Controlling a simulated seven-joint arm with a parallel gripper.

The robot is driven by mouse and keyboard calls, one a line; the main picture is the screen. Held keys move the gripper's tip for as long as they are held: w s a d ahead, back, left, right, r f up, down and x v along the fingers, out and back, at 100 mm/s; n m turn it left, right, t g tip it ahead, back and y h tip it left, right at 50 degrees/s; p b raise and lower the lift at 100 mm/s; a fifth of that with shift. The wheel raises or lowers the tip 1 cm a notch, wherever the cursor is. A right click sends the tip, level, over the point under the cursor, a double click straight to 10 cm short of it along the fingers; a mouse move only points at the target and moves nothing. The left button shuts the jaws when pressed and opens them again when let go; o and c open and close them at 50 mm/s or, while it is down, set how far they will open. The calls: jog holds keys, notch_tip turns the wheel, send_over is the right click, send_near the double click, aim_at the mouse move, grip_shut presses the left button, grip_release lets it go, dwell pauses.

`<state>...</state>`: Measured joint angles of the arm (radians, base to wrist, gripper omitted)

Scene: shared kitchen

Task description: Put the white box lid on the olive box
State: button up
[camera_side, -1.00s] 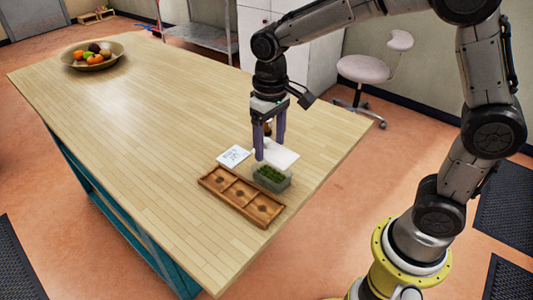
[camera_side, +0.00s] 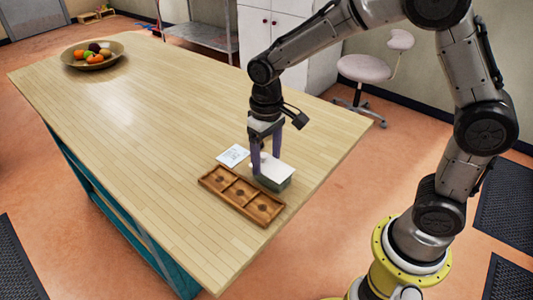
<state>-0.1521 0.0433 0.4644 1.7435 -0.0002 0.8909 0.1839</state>
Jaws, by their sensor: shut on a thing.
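The white box lid (camera_side: 276,169) lies over the top of the olive box (camera_side: 275,184), at the right side of the table. The box is a small clear greenish container, and only its front and side walls show below the lid. My gripper (camera_side: 265,168) points down and is shut on the lid near its left back part. The lid looks roughly level and lined up with the box. I cannot tell whether it is fully seated on the rim.
A wooden tray with three compartments (camera_side: 229,185) lies just left of the box. A white printed card (camera_side: 233,155) lies behind it. A fruit bowl (camera_side: 93,63) stands at the far left. The table (camera_side: 130,130) between is clear.

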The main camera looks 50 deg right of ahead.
aim_at(266, 158)
jog(key=o, duration=1.2)
jog(key=shift+f, duration=0.1)
jog(key=shift+o, duration=0.2)
notch_tip(266, 158, up, 13)
jog(key=s+d+t, duration=0.2)
jog(key=s, duration=0.8)
jog(key=s+d+t, duration=0.3)
jog(key=s, duration=0.6)
jog(key=shift+s+d+f+t, duration=0.3)
jog(key=shift+s+f, duration=0.1)
